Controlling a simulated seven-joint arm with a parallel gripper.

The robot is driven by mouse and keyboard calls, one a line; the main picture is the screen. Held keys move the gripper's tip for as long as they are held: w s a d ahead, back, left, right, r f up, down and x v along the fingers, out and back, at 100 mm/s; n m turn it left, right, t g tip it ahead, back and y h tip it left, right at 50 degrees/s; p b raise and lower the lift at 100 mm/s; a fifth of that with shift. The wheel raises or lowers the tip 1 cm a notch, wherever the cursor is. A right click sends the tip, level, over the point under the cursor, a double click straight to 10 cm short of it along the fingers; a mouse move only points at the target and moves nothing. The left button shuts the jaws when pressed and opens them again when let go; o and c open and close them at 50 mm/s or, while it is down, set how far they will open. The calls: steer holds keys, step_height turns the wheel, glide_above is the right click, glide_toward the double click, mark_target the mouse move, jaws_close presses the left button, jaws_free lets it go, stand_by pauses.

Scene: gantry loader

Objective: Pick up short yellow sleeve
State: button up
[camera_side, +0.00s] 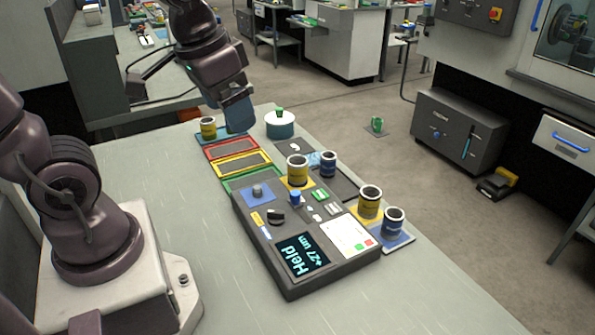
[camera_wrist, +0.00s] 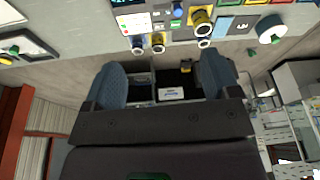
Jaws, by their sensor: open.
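Three yellow sleeves with dark bands show in the side view. The one that looks shortest (camera_side: 208,128) stands upright at the back left on a blue-edged tray; distance makes its height hard to judge. A taller one (camera_side: 297,170) stands behind the control panel, and it also shows in the wrist view (camera_wrist: 201,20). Another (camera_side: 369,202) stands at the panel's right edge, beside a blue sleeve (camera_side: 393,222). My gripper (camera_side: 238,118) is above the table's back end, right of the back-left sleeve and apart from it. In the wrist view its fingers (camera_wrist: 165,85) are wide apart with nothing held.
The control panel (camera_side: 275,225) reads "Held +27 um". A second blue sleeve (camera_side: 328,163) stands behind it. A round white-and-teal tub (camera_side: 280,128) with a green knob sits right of my gripper. Red and yellow framed trays (camera_side: 243,163) lie between. The table's left side is bare.

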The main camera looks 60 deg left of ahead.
steer(key=w+a+f+m+g, duration=0.3)
steer(key=w+a+f, duration=0.2)
steer(key=w, duration=0.2)
steer(key=m, duration=1.1)
glide_above(298, 172)
steer(key=s+a, duration=0.1)
step_height(298, 172, down, 10)
steer(key=w+a+m, duration=0.1)
steer(key=m, duration=0.4)
steer(key=shift+h, duration=0.3)
steer(key=f, duration=0.5)
steer(key=shift+w+f, duration=0.2)
steer(key=shift+f, duration=0.15)
steer(key=shift+w+a+f, duration=0.1)
steer(key=shift+w+f, duration=0.1)
steer(key=shift+f, duration=1.35)
steer(key=shift+w+f, duration=0.15)
steer(key=shift+f, duration=1.35)
steer(key=shift+c, duration=0.5)
steer(key=c, duration=1.1)
